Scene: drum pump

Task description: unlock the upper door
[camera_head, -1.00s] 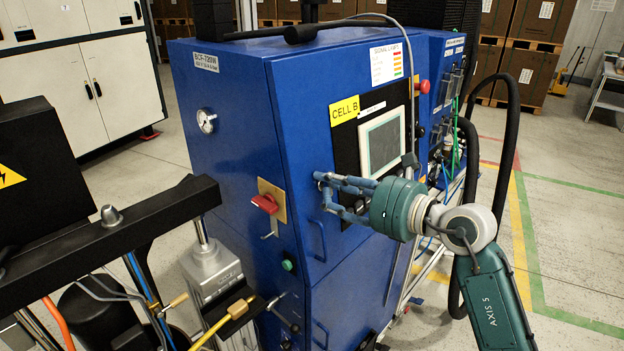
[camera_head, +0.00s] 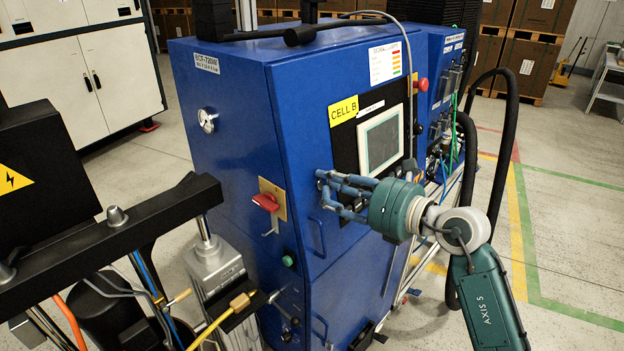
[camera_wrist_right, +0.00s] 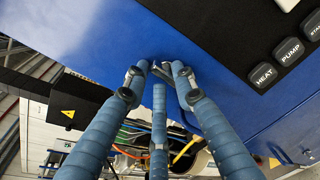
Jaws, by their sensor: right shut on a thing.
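The upper door (camera_head: 300,160) is a blue panel on the front of the blue cabinet and looks closed. It has a blue bar handle (camera_head: 317,238) low on its left side. My right gripper (camera_head: 324,184) reaches in from the right, with its blue-grey fingers at the door's face above that handle. In the right wrist view the fingertips (camera_wrist_right: 158,70) come together around a small metal part (camera_wrist_right: 161,72) at the blue surface. The fingers hide most of this part, so its turn angle cannot be told. My left gripper is not in view.
A red rotary switch (camera_head: 265,202) sits on the cabinet's left side. A touch panel (camera_head: 381,140) and a yellow CELL B label (camera_head: 343,110) are above and beside my gripper. A black beam (camera_head: 120,225) and hoses crowd the lower left. Open floor lies at the right.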

